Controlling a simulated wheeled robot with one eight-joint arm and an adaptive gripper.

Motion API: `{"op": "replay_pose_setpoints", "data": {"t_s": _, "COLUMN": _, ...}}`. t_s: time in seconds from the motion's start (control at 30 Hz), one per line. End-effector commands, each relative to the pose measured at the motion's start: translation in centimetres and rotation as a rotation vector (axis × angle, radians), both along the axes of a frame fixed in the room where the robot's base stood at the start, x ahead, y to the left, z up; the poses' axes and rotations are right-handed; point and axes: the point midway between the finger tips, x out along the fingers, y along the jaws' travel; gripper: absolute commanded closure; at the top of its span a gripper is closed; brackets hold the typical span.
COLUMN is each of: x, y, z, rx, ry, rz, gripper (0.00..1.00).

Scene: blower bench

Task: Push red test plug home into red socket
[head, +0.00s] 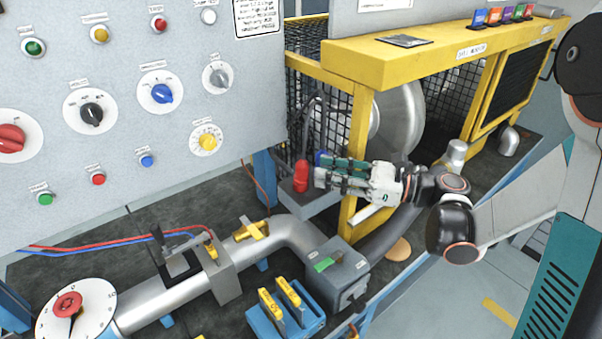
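A red upright cylinder-like piece (301,177), which looks like the red test plug, stands at the left edge of a grey box (315,204) beside the yellow frame. I cannot see a separate red socket, nor tell how deep the red piece sits. My gripper (319,178) reaches in from the right, roughly level, with its fingertips just right of the red piece. I cannot tell whether they touch it or whether the fingers are open or shut. A blue piece (321,158) shows behind the fingers, partly hidden.
A control panel (130,120) fills the left. A metal pipe (180,300), a grey box with a green switch (337,272) and a blue holder (290,318) lie in front.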

Motion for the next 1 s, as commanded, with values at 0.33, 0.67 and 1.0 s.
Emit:
{"op": "replay_pose_setpoints", "data": {"t_s": 0.33, "x": 1.1, "y": 2.9, "z": -0.2, "rx": 0.001, "ry": 0.001, "rz": 0.003, "gripper": 0.72}}
{"op": "replay_pose_setpoints", "data": {"t_s": 0.67, "x": 2.4, "y": 5.9, "z": 0.0, "rx": 0.001, "ry": 0.001, "rz": 0.000, "gripper": 0.72}}
{"op": "replay_pose_setpoints", "data": {"t_s": 1.0, "x": 2.4, "y": 5.9, "z": 0.0, "rx": 0.001, "ry": 0.001, "rz": -0.001, "gripper": 1.00}}
